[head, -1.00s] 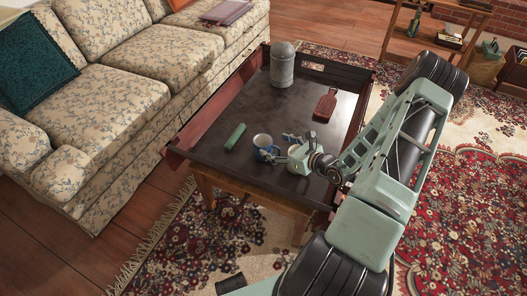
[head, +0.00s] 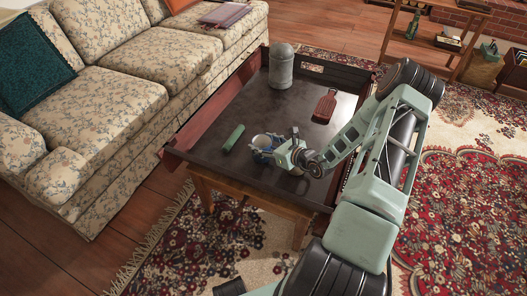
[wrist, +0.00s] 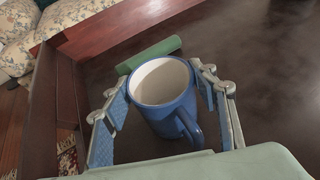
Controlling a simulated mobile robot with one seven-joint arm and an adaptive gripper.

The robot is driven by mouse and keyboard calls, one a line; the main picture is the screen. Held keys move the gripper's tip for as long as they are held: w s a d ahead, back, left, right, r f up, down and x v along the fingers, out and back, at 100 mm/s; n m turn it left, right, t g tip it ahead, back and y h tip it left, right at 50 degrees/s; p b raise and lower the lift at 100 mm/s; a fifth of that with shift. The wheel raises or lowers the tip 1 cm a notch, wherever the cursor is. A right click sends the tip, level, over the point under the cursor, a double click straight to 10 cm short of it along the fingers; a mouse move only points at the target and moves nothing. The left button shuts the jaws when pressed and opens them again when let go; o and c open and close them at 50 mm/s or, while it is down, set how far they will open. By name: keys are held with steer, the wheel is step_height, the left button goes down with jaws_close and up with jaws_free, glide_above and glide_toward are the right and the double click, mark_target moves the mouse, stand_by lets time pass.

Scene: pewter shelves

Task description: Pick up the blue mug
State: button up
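The blue mug (wrist: 172,118) stands upright on the dark tray-topped table, its pale inside facing up and its handle toward my gripper's base in the wrist view. In the head view the mug (head: 260,141) is partly hidden by my gripper (head: 282,153). In the wrist view my gripper (wrist: 162,98) is open, with one finger on each side of the mug. The fingers are close to the mug's sides; I see no clear contact.
A green cylinder (head: 233,138) lies just beyond the mug; it also shows in the wrist view (wrist: 150,55). A grey canister (head: 281,66) and a red paddle-shaped board (head: 325,106) are farther back. The table (head: 225,165) has raised edges. A floral sofa (head: 100,105) stands at left.

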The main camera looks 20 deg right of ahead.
steer(key=c, duration=0.8)
steer(key=shift+c, duration=0.5)
steer(key=shift+r, duration=0.1)
